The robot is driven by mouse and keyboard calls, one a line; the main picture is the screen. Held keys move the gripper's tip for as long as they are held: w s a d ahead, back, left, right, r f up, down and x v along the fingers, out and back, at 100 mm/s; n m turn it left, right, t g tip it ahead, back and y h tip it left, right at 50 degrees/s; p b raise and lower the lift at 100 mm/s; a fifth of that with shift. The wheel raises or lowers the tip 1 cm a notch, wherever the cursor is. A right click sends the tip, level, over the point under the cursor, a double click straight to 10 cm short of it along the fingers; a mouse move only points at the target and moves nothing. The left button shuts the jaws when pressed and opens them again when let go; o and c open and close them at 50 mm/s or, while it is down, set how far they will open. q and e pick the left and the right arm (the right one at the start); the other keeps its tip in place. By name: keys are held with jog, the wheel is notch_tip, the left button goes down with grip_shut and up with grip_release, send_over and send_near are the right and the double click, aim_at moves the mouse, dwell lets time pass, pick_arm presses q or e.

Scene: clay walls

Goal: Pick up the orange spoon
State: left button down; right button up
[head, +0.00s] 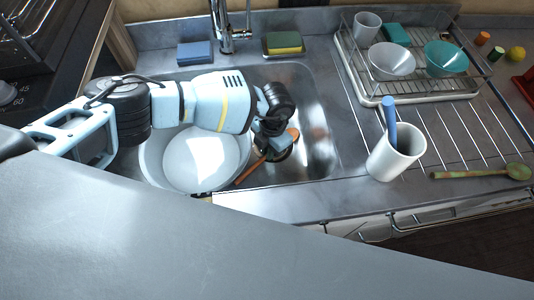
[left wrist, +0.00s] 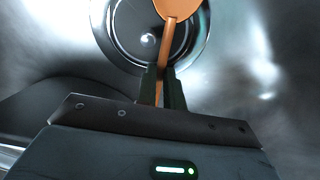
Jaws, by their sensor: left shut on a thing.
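My left gripper (head: 274,148) reaches down into the sink (head: 314,120). In the left wrist view its two dark fingers (left wrist: 160,88) are closed on the handle of the orange spoon (left wrist: 176,8). The spoon's bowl is at the top of that view, partly cut off by the picture edge. In the head view the spoon's handle (head: 250,171) slants down beside a large white bowl, and the gripper covers part of the spoon. I cannot tell whether the spoon touches the sink floor. My right gripper is not in view.
The white bowl (head: 157,160) fills the sink's left part. The faucet (head: 224,30) stands behind it. A white cup (head: 392,160) with a blue utensil, a green-brown spoon (head: 480,172) and a dish rack (head: 400,95) are to the right. The sink's drain (left wrist: 120,30) shows beyond the fingers.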

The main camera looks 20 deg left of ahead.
pick_arm(q)
jog(key=shift+r, duration=0.1)
jog(key=shift+w+a+r, duration=0.1)
jog(key=shift+r, duration=0.45)
jog(key=s+d, duration=0.2)
jog(key=d, duration=0.1)
jog(key=shift+s, duration=0.25)
notch_tip(320, 180, up, 14)
jog(key=p, duration=0.1)
jog(key=shift+f, duration=0.15)
jog(key=shift+s+d, duration=0.1)
